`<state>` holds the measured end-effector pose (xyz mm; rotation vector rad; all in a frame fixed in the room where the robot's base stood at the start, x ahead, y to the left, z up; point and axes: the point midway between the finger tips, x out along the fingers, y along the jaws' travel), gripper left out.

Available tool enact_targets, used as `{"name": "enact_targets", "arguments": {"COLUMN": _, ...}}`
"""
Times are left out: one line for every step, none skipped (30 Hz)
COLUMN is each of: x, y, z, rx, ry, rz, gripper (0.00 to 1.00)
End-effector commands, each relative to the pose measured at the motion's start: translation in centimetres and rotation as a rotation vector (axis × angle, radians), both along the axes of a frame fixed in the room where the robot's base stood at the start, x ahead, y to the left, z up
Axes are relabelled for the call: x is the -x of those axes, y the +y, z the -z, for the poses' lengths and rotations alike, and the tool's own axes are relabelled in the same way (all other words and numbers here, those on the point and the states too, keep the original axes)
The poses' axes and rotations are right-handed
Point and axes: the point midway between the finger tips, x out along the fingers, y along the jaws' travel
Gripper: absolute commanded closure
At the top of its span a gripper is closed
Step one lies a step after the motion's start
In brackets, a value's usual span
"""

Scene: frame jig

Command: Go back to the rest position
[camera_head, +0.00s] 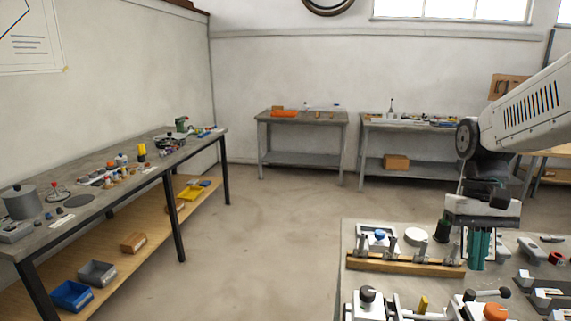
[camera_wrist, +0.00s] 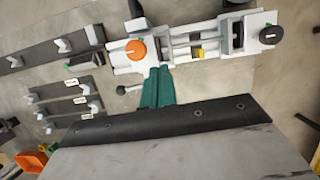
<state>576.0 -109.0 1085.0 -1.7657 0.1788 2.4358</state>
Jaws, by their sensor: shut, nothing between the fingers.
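My gripper (camera_head: 481,248) has teal fingers and points down over the jig table (camera_head: 345,246) at the right of the head view. The fingers are shut with nothing between them. In the wrist view my gripper (camera_wrist: 157,88) shows below a white clamp fixture with an orange knob (camera_wrist: 135,49). The fixture also shows in the head view, with its orange knob (camera_head: 495,312) at the bottom edge. I cannot tell how high the fingertips are above the table.
A wooden bar with metal pegs (camera_head: 405,263) lies left of my gripper. A dark green cylinder (camera_head: 442,231) and a white disc (camera_head: 416,236) stand behind it. A long workbench (camera_head: 105,179) runs along the left wall. The floor (camera_head: 270,240) between is clear.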

Motion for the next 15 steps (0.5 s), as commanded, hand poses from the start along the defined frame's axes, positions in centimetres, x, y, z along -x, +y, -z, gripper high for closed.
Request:
{"name": "enact_targets", "arguments": {"x": 1.8, "y": 1.1, "z": -0.4, "rx": 0.006, "ry": -0.038, "rz": -0.013, "gripper": 1.0}}
{"name": "enact_targets", "arguments": {"x": 2.7, "y": 1.6, "z": -0.5, "rx": 0.008, "ry": -0.061, "rz": -0.019, "gripper": 1.0}}
{"name": "enact_targets", "arguments": {"x": 4.0, "y": 2.3, "z": -0.6, "rx": 0.011, "ry": -0.09, "rz": -0.029, "gripper": 1.0}}
{"name": "enact_targets", "arguments": {"x": 4.9, "y": 2.8, "z": -0.7, "rx": 0.013, "ry": -0.112, "rz": -0.035, "gripper": 1.0}}
{"name": "enact_targets", "arguments": {"x": 5.9, "y": 3.3, "z": -0.7, "rx": 0.015, "ry": -0.133, "rz": -0.041, "gripper": 1.0}}
{"name": "enact_targets", "arguments": {"x": 7.1, "y": 3.9, "z": -0.7, "rx": 0.017, "ry": -0.162, "rz": -0.051, "gripper": 1.0}}
{"name": "enact_targets", "arguments": {"x": 8.0, "y": 4.4, "z": -0.6, "rx": 0.018, "ry": -0.182, "rz": -0.058, "gripper": 1.0}}
{"name": "enact_targets", "arguments": {"x": 8.9, "y": 4.8, "z": -0.5, "rx": 0.018, "ry": -0.204, "rz": -0.066, "gripper": 1.0}}
{"name": "enact_targets", "arguments": {"x": 10.0, "y": 5.3, "z": -0.5, "rx": 0.02, "ry": -0.232, "rz": -0.077, "gripper": 1.0}}
{"name": "enact_targets", "arguments": {"x": 10.8, "y": 5.6, "z": -0.4, "rx": 0.021, "ry": -0.252, "rz": -0.085, "gripper": 1.0}}
{"name": "enact_targets", "arguments": {"x": 11.6, "y": 6.0, "z": -0.3, "rx": 0.021, "ry": -0.272, "rz": -0.094, "gripper": 1.0}}
{"name": "enact_targets", "arguments": {"x": 12.5, "y": 6.3, "z": -0.2, "rx": 0.021, "ry": -0.296, "rz": -0.106, "gripper": 1.0}}
{"name": "enact_targets", "arguments": {"x": 13.2, "y": 6.6, "z": -0.1, "rx": 0.02, "ry": -0.312, "rz": -0.113, "gripper": 1.0}}
{"name": "enact_targets", "arguments": {"x": 13.7, "y": 6.8, "z": -0.1, "rx": 0.02, "ry": -0.328, "rz": -0.122, "gripper": 1.0}}
{"name": "enact_targets", "arguments": {"x": 14.4, "y": 7.1, "z": -0.1, "rx": 0.02, "ry": -0.346, "rz": -0.132, "gripper": 1.0}}
